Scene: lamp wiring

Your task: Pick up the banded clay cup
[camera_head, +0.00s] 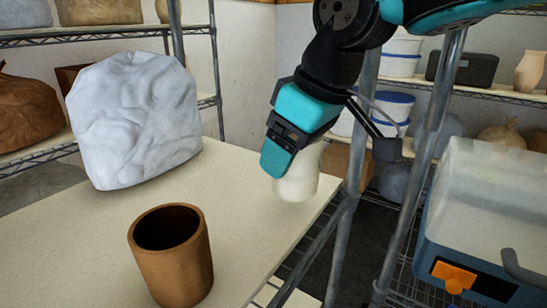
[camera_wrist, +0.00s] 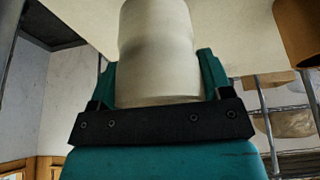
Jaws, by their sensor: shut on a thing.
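A brown clay cup (camera_head: 172,265) stands upright on the cream tabletop at the front in the head view; I cannot make out a clear band on it. Part of a brown vessel, seemingly the same cup, shows at the upper right of the wrist view (camera_wrist: 298,32). My gripper (camera_head: 284,163) is apart from the brown cup, at the table's right edge. It is shut on a cream vessel (camera_head: 299,182), with a jaw on each side of it in the wrist view (camera_wrist: 160,60). I cannot tell whether the vessel touches the table. Its top is hidden by my gripper in the head view.
A large white wrapped lump (camera_head: 135,120) stands behind the brown cup on the tabletop (camera_head: 245,215). Metal shelf posts rise close to the right of my gripper. A blue bin with a clear lid (camera_head: 490,215) stands at the right. The tabletop between cup and gripper is clear.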

